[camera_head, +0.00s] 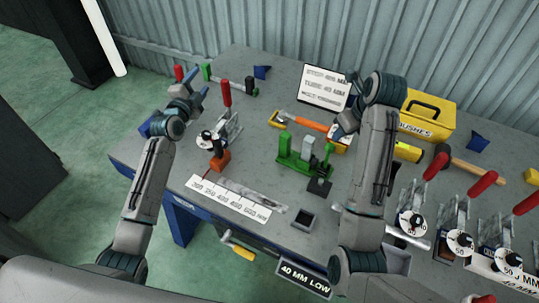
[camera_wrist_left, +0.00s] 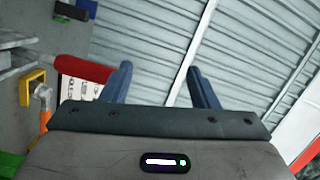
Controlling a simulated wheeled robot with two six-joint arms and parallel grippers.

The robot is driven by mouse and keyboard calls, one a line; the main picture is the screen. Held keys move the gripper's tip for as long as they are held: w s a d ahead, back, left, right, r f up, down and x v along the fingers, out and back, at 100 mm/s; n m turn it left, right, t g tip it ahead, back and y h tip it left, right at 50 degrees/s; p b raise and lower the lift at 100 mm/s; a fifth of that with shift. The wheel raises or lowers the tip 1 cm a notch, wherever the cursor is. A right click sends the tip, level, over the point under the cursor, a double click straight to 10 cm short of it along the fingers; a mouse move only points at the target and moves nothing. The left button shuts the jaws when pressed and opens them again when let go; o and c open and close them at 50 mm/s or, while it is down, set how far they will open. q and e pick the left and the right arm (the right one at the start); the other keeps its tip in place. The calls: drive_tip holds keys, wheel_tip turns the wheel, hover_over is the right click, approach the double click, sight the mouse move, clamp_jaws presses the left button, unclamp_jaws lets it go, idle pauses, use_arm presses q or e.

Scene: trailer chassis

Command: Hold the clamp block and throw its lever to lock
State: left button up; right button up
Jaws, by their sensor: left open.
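A metal toggle clamp (camera_head: 226,130) with a white dial stands on the bench at left of centre. Its red lever (camera_head: 227,92) points up. My left gripper (camera_head: 196,85) is open and empty, just left of the lever and apart from it in the head view. In the left wrist view, the red lever (camera_wrist_left: 85,72) lies left of the open fingers (camera_wrist_left: 159,70), not between them. An orange-red piece (camera_head: 219,160) sits at the clamp's near end. My right gripper (camera_head: 343,122) is partly hidden by its own arm, so its jaw state is unclear.
Similar red-lever clamps (camera_head: 460,240) stand at right. A white ruler plate (camera_head: 228,198) lies near the front edge. Corrugated wall stands behind.

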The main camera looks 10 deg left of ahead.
use_arm(q)
drive_tip(key=s+d+f+n+h, duration=0.2)
drive_tip(key=d+f+n, duration=0.15)
drive_tip(key=d, duration=0.55)
drive_tip(key=s+d+f+n+h, duration=0.2)
drive_tip(key=s+d+f+n, duration=0.15)
drive_tip(key=d, duration=0.55)
drive_tip(key=n+g, duration=0.1)
drive_tip(key=n, duration=0.4)
approach(283, 139)
drive_tip(key=w, duration=0.2)
drive_tip(key=x, duration=1.1)
drive_tip(key=shift+s+d+r, duration=0.1)
drive_tip(key=shift+s+d, duration=0.05)
drive_tip(key=shift+d, duration=0.25)
